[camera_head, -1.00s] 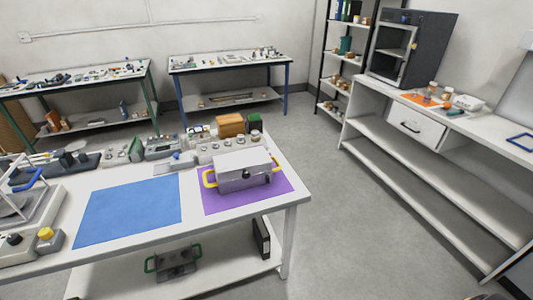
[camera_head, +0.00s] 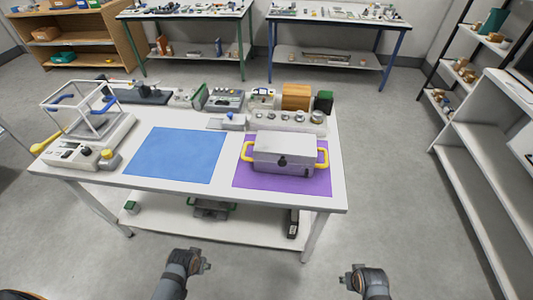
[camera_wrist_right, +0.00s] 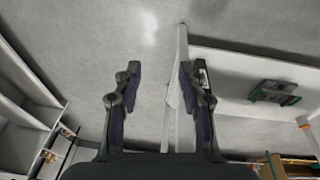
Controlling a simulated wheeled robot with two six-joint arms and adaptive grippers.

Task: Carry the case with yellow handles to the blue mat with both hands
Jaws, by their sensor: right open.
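The grey case with yellow handles (camera_head: 283,150) sits upright on a purple mat (camera_head: 250,184) at the right of the white table. Its yellow handles stick out at its left and right ends. The blue mat (camera_head: 176,154) lies bare to its left. My left gripper (camera_head: 205,264) is in front of the table, low in the head view, apart from the case; its jaws are too small to judge. My right gripper (camera_head: 347,280) is also in front of the table, apart from the case. In the right wrist view it is open and empty (camera_wrist_right: 158,95).
A balance with a clear frame (camera_head: 85,125) stands at the table's left. Several devices and a wooden box (camera_head: 296,97) line the back edge. A green-handled case (camera_head: 211,209) is on the lower shelf (camera_head: 160,222). White shelving (camera_head: 475,165) stands right; floor between is clear.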

